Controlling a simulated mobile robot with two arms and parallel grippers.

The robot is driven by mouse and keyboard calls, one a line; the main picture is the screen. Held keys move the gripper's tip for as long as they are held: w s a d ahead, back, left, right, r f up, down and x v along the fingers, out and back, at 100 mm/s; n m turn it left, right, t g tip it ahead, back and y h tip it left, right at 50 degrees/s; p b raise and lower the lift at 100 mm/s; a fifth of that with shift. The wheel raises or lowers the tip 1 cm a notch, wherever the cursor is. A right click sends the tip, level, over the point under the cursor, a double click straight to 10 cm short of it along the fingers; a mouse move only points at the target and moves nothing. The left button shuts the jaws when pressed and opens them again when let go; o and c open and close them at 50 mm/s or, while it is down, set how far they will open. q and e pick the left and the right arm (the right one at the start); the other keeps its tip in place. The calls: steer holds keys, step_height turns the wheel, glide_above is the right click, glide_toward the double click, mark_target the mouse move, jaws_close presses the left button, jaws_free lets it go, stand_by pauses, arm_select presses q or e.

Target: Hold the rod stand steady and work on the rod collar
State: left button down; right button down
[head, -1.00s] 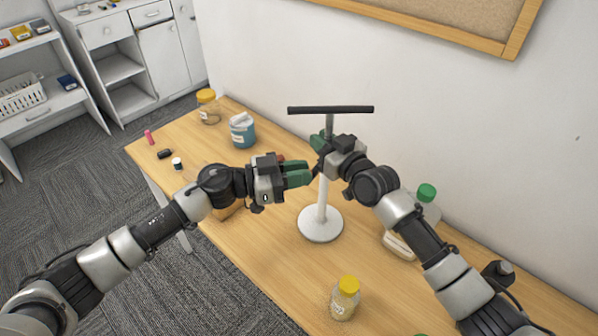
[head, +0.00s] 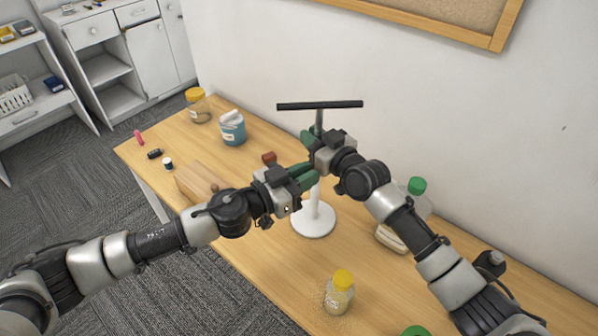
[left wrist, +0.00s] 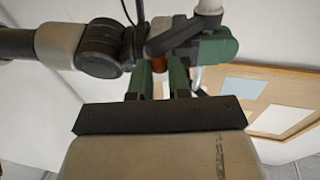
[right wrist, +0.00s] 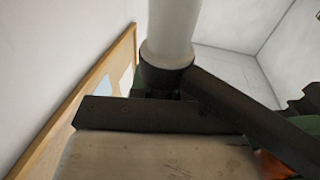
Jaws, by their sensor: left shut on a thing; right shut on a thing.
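The rod stand has a white round base (head: 313,221), a pale pole (head: 315,192) and a black crossbar (head: 320,105). It stands upright on the table. My right gripper (head: 308,139) is shut around the upper pole just below the crossbar; the right wrist view shows the white pole (right wrist: 171,28) close by. My left gripper (head: 308,173) is shut at the pole, lower than the right one. In the left wrist view a rust-red piece, apparently part of the rod collar (left wrist: 158,73), shows between its fingers. The rest of the collar is hidden by the grippers.
A yellow-lidded bottle (head: 340,293) stands in front, and a green-capped jug (head: 390,235) is behind my right forearm.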

arm_select(q)
steer(key=shift+w+f, duration=0.1)
stand_by(0.3)
steer(key=c, duration=1.1)
jaws_free()
steer(key=shift+o, duration=0.2)
steer(key=v, duration=1.2)
steer(key=shift+d, duration=0.15)
